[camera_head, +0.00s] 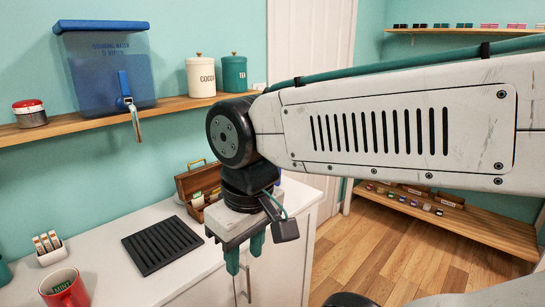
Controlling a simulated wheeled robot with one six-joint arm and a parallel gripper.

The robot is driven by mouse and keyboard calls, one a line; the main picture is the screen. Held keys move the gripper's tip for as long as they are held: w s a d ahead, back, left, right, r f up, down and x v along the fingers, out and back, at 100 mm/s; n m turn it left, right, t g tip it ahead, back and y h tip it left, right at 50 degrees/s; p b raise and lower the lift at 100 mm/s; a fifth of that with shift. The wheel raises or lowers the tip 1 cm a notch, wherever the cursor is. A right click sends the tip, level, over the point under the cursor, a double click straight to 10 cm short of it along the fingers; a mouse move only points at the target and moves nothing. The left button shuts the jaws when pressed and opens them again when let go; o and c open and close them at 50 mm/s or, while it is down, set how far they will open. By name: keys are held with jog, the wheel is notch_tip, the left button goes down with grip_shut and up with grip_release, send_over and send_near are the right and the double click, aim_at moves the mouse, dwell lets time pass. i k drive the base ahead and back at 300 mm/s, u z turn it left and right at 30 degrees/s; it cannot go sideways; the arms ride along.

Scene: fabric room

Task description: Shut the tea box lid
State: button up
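The tea box (184,203) is a small brown wooden chest on the white counter, behind my gripper. Its lid (196,178) stands raised at the back and has a brass-coloured handle on top. Small white and green items show inside. My gripper (245,256) hangs down in front of the box and to its right, near the counter's front edge. My gripper and wrist hide the right part of the box.
A black slatted tray (163,244), a white holder with small packets (49,248) and a red mint mug (64,288) stand on the counter to the left. A wooden shelf (176,103) above holds a blue water tank (108,68) and canisters (200,77).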

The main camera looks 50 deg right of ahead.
aim_at(207, 178)
jog(key=z, duration=0.75)
jog(key=k, duration=0.3)
jog(key=z, duration=1.05)
jog(key=k, duration=1.05)
jog(key=z, duration=0.8)
jog(key=i, duration=0.9)
jog(key=u, duration=0.65)
jog(key=i, duration=0.75)
jog(key=u, duration=1.3)
jog(key=i, duration=0.5)
jog(key=u, duration=0.55)
